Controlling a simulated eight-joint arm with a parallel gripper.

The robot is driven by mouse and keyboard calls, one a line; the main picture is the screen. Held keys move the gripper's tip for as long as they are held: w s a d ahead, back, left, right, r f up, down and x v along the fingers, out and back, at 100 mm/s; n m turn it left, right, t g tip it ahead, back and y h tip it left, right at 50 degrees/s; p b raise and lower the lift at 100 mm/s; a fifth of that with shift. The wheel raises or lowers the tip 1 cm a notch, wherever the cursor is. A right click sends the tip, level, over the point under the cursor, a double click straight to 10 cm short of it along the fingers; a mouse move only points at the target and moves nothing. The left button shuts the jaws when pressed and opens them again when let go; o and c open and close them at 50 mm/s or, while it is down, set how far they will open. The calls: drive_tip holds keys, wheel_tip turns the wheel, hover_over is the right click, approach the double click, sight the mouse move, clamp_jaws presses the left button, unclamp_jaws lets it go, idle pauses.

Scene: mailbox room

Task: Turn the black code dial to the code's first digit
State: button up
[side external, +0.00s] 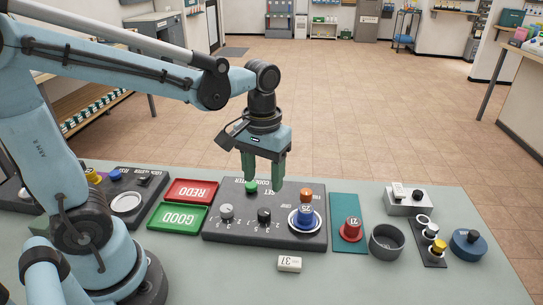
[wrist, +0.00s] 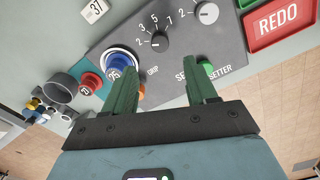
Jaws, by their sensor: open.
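The black code dial (side external: 264,215) is on the dark code setter panel (side external: 222,235). In the wrist view the black dial (wrist: 160,41) has the digits 2, 3, 5 and 7 around it; I cannot tell for sure which one it points at. A grey dial (side external: 227,212) sits beside it and also shows in the wrist view (wrist: 207,13). A white tag (side external: 289,264) lies on the table in front of the panel; it reads 37 in the wrist view (wrist: 95,10). My gripper (side external: 263,182) is open and empty, with green fingers pointing down above the panel's back part, apart from the dial.
On the panel stand a blue numbered piece (side external: 305,217), an orange piece (side external: 306,193) and a green button (side external: 251,187). A red knob (side external: 351,229) and grey bowl (side external: 386,243) stand right. Red REDO (side external: 191,191) and green GOOD (side external: 177,218) trays are left. The table's front is mostly clear.

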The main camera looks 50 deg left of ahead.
sight(264, 212)
wheel_tip(264, 212, down, 9)
drive_tip(key=shift+f, duration=0.1)
idle(0.4)
drive_tip(key=shift+c, duration=0.3)
drive_tip(key=c, duration=1)
